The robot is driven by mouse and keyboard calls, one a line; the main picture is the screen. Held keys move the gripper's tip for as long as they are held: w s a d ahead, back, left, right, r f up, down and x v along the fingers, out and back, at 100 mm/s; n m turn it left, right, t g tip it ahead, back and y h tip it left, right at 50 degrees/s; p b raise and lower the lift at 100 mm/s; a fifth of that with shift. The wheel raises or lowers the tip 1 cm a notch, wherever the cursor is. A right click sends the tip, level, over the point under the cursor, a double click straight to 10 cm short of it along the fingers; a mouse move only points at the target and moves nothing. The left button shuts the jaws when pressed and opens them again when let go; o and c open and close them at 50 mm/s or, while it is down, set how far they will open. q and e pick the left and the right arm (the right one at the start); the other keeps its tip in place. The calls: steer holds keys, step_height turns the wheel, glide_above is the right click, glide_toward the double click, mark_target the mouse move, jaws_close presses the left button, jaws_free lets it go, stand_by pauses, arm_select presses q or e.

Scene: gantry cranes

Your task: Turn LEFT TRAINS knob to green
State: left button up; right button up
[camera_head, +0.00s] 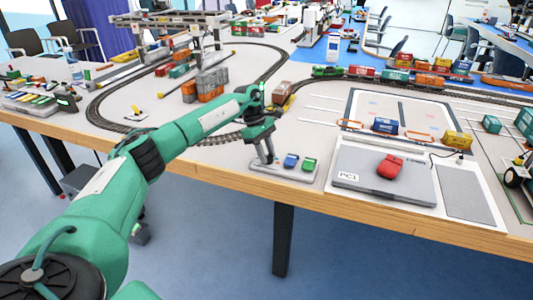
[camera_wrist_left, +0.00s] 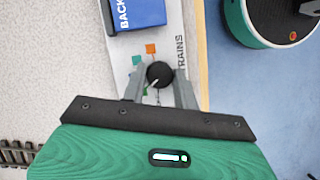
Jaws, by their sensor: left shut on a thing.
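The control panel (camera_head: 300,175) sits at the table's front edge, with a blue button (camera_head: 291,160) and a green button (camera_head: 309,164). My left gripper (camera_head: 268,160) reaches down onto its left end. In the left wrist view, a round black knob (camera_wrist_left: 159,74) stands between the fingers of my left gripper (camera_wrist_left: 160,80), which is shut on it. The knob's short white pointer line points toward the lower left. The blue button reads BACK (camera_wrist_left: 135,12). My right gripper is not in view.
A grey PC1 laptop (camera_head: 360,170) with a red mouse-like object (camera_head: 391,165) lies right of the panel. Train track (camera_head: 225,138) curves behind the gripper. A small yellow object (camera_head: 136,112) is to the left. The table's wooden edge (camera_head: 240,182) runs close in front of the panel.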

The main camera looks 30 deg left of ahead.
arm_select(q)
steer(key=o, duration=1)
steer(key=shift+c, duration=0.2)
steer(key=shift+r, duration=0.1)
steer(key=v, duration=1.3)
steer(key=shift+r, duration=0.3)
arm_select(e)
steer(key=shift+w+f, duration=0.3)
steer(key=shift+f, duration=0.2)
arm_select(q)
steer(key=shift+a, duration=0.1)
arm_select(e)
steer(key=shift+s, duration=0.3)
